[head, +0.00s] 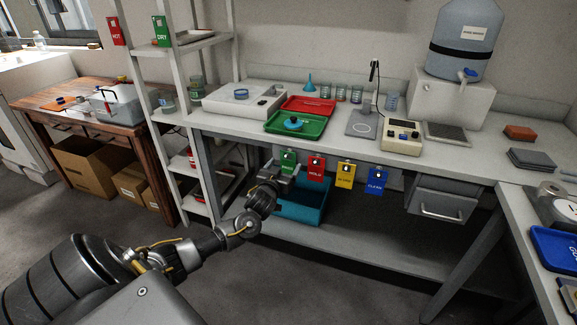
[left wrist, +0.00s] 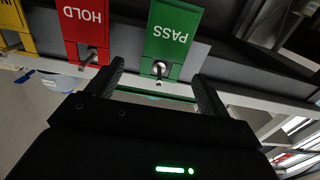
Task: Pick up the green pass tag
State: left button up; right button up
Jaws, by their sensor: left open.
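The green pass tag (head: 288,158) hangs from a peg on the front edge of the bench, leftmost in a row of coloured tags. In the left wrist view the pass tag (left wrist: 172,40) appears upside down with its white PASS lettering. My left gripper (head: 282,172) is at the tag, its lower part hidden behind the gripper in the head view. In the left wrist view my left gripper (left wrist: 160,85) is open, with one finger on each side of the tag's peg end and a gap to each. My right gripper is not in view.
The red HOLD tag (head: 316,168) hangs close to the right of the pass tag, then a yellow tag (head: 345,175) and a blue tag (head: 377,181). A teal bin (head: 303,205) stands below. A green tray (head: 296,131) lies on the bench above.

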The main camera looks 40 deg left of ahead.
aim_at(287, 159)
pick_arm(q)
jog(key=x, duration=0.3)
jog(key=shift+w+a+f, duration=0.2)
jog(key=shift+w+a, duration=0.05)
jog(key=shift+a, duration=0.05)
jog(key=shift+w, duration=0.1)
jog(key=c, duration=1)
jog(key=shift+c, duration=0.2)
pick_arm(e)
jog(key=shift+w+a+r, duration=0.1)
